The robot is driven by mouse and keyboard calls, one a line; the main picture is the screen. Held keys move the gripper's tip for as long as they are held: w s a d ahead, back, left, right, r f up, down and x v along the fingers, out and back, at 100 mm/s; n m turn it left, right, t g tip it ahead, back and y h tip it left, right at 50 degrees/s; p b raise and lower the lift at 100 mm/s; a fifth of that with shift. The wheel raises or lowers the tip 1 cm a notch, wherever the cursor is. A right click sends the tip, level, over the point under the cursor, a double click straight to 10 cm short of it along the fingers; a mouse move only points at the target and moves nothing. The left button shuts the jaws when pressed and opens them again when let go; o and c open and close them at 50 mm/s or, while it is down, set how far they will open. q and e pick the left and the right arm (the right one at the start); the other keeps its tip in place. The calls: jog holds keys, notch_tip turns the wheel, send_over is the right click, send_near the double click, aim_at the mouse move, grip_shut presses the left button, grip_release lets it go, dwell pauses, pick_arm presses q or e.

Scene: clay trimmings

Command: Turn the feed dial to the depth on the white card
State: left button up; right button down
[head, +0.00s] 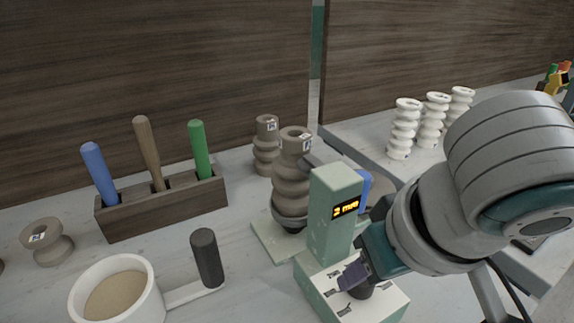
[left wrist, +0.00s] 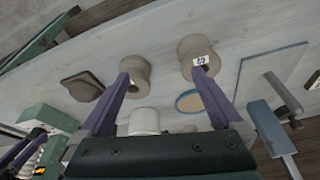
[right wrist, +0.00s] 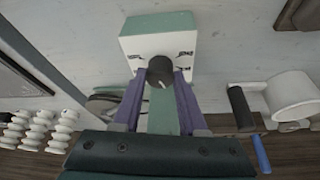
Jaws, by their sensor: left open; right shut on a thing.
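The mint-green trimming machine (head: 335,200) stands at the centre of the head view, with an orange display (head: 345,208) that reads 2 mm. The feed dial (right wrist: 160,72) is a dark round knob with a light pointer line, on the machine's white face (right wrist: 158,45) with black markings. My right gripper (head: 360,278) is shut on the dial, one finger on each side. In the head view the gripper partly hides the dial. My left gripper (left wrist: 165,85) is open and empty, over the bench; the head view does not show it. I cannot make out a white card.
A grey-brown ribbed clay piece (head: 292,180) stands on the machine beside its column. A wooden tool rack (head: 165,207) and a white bowl (head: 150,290) are to the left. White ribbed pieces (head: 404,130) stand at the back right. A clay ring marked C2 (left wrist: 198,55) sits below my left gripper.

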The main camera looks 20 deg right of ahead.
jog(key=shift+r+p, duration=0.15)
jog(key=shift+p, duration=0.45)
jog(key=m+p, duration=0.1)
jog(key=p, duration=0.1)
jog(key=m+h+p, duration=0.1)
jog(key=p, duration=0.1)
jog(key=m+p, duration=0.2)
jog(key=shift+s+a+r+g, duration=0.1)
jog(key=shift+a+r+g, duration=0.05)
jog(key=shift+a+g, duration=0.15)
jog(key=m+p, duration=0.1)
jog(key=m+h+p, duration=0.1)
jog(key=m, duration=0.1)
jog(key=shift+f+m+g+h, duration=0.2)
jog(key=shift+m+g+h, duration=0.1)
jog(key=shift+g, duration=0.1)
jog(key=shift+m+g+p, duration=0.3)
jog(key=shift+m+p, duration=0.15)
jog(key=shift+m, duration=0.45)
jog(key=shift+w+a+f+m+g+h, duration=0.1)
jog(key=shift+w+m+g+h, duration=0.25)
jog(key=shift+m, duration=0.55)
jog(key=shift+m+g, duration=0.45)
jog(key=shift+m, duration=0.75)
jog(key=shift+w+m+g+h+b, duration=0.1)
jog(key=shift+m+g+h+b, duration=0.25)
jog(key=shift+m, duration=0.85)
